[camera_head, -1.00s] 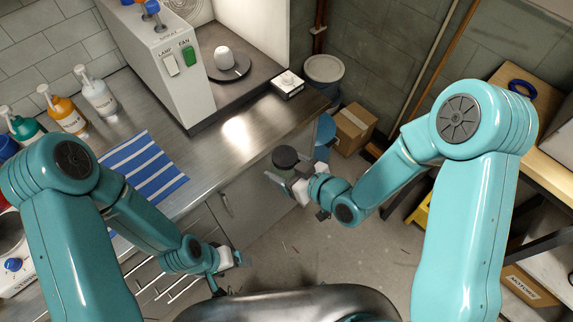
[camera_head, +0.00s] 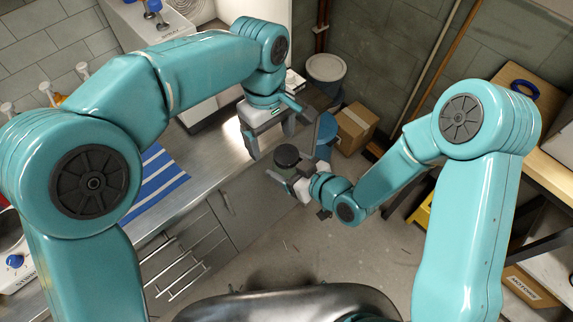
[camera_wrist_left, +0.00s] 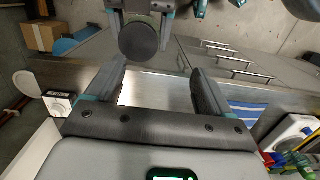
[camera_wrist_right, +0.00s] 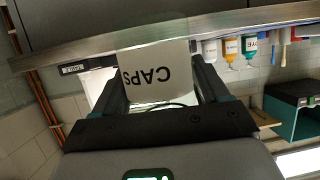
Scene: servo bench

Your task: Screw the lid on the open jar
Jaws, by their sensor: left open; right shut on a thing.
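The jar (camera_wrist_right: 155,78), a pale cylinder labelled CAPS, is held by my right gripper (camera_head: 288,174). In the right wrist view the jar is between the fingers, its lettering upside down. A dark round top (camera_head: 286,155), which looks like the lid, is at the jar's upper end; it also shows in the left wrist view (camera_wrist_left: 138,42). How firmly it sits cannot be told. My left gripper (camera_head: 272,143) is open and empty, fingers pointing down, close behind and left of the jar. In the left wrist view the dark top lies just beyond the fingertips.
The steel bench (camera_head: 200,165) with a striped cloth (camera_head: 163,181) is at left. A white box (camera_wrist_left: 60,103) lies on it. A bin (camera_head: 326,68) and a cardboard box (camera_head: 356,124) stand behind. The floor under the jar is clear.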

